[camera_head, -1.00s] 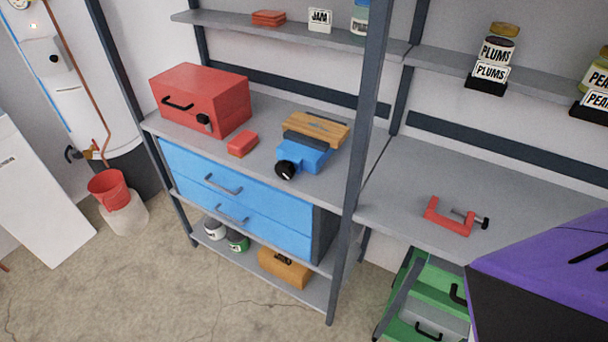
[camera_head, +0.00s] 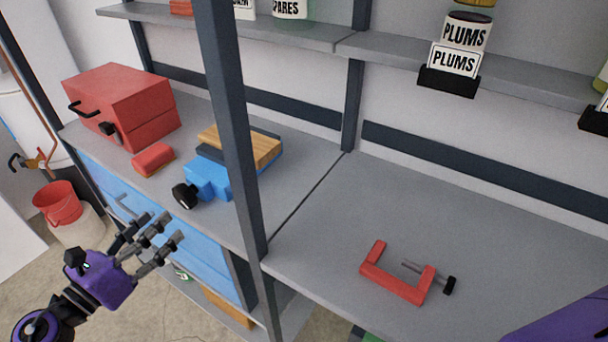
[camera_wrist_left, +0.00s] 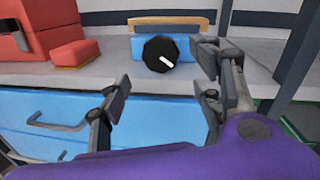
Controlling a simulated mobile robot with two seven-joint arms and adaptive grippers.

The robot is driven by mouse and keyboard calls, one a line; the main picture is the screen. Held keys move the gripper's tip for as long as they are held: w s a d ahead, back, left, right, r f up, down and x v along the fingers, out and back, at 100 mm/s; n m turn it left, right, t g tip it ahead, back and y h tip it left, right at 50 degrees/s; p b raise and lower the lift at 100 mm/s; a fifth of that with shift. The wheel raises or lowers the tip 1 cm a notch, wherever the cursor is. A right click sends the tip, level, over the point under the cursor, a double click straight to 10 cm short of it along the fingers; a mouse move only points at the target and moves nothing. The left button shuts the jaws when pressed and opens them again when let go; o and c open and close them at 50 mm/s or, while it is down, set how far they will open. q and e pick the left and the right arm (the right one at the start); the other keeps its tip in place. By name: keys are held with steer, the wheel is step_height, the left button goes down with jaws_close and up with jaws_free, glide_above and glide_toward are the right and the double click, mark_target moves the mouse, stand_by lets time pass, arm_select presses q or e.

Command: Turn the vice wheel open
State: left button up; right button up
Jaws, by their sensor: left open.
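The blue vice (camera_head: 211,180) sits on the grey workbench, with a wooden block (camera_head: 252,148) at its back. Its black wheel (camera_head: 185,195) faces the bench's front edge. In the left wrist view the wheel (camera_wrist_left: 160,54) shows a white mark pointing to the lower right. My left gripper (camera_head: 160,239) is open and empty, in front of the blue drawers and below the wheel. In the wrist view its fingers (camera_wrist_left: 165,92) are apart, with the wheel beyond them and not touched. My right gripper is not in view.
A red toolbox (camera_head: 125,106) and a small red box (camera_head: 153,159) stand left of the vice. A red clamp (camera_head: 396,282) lies on the right bench, which is otherwise mostly clear.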

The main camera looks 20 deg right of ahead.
mark_target(180, 199)
arm_select(q)
steer(key=shift+m, duration=0.4)
steer(key=x, duration=0.4)
steer(key=p+x, duration=0.1)
steer(key=x, duration=0.1)
steer(key=shift+w+d+r, duration=0.15)
steer(key=shift+w+r, duration=0.15)
steer(key=shift+w, duration=0.05)
steer(key=shift+w+d+f, duration=0.1)
steer(key=shift+w+d, duration=0.25)
steer(key=shift+d, duration=0.1)
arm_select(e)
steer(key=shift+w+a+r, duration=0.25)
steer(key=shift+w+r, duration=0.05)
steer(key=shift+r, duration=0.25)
